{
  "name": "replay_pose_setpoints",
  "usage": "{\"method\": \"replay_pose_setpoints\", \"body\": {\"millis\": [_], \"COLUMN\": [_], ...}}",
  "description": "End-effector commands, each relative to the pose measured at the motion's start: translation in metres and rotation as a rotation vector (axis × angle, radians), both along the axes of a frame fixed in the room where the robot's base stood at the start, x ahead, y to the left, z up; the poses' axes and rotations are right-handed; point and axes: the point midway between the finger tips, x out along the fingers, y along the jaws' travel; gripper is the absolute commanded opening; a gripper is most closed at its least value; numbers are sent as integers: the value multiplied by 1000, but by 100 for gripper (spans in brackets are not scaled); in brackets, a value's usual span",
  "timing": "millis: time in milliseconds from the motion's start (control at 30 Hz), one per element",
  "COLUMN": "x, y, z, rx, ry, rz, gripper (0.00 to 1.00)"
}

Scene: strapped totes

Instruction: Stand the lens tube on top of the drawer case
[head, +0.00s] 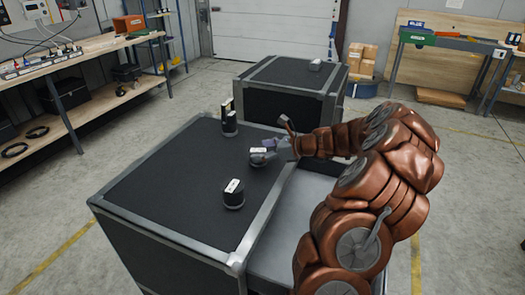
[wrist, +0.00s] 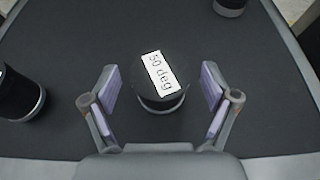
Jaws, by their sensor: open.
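A short dark cylinder labelled "50 deg" (wrist: 161,95), which I take for the lens tube, stands upright on the black top of the near case (head: 150,185). It also shows in the head view (head: 258,151). My gripper (wrist: 160,98) is open, with one finger on each side of the cylinder and a visible gap on both sides. My gripper also shows in the head view (head: 268,150), reaching in from the right. A second dark case (head: 285,72) with grey edges stands behind; I cannot tell from these frames which case has drawers.
Another labelled dark cylinder (head: 233,198) stands nearer the front edge. A taller dark piece with a pale label (head: 229,122) stands towards the back. A small grey labelled object (head: 315,66) sits on the rear case, whose top is otherwise clear.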

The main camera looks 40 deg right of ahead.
Motion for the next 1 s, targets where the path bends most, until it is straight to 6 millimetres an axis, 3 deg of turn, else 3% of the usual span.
{"method": "replay_pose_setpoints", "body": {"millis": [233,700,1000], "x": [-13,-81,-96], "y": [-10,-49,-56], "z": [9,42,49], "rx": [-2,-2,2], "ry": [-1,-1,0], "rz": [-5,-4,1], "gripper": [86,86,86]}}
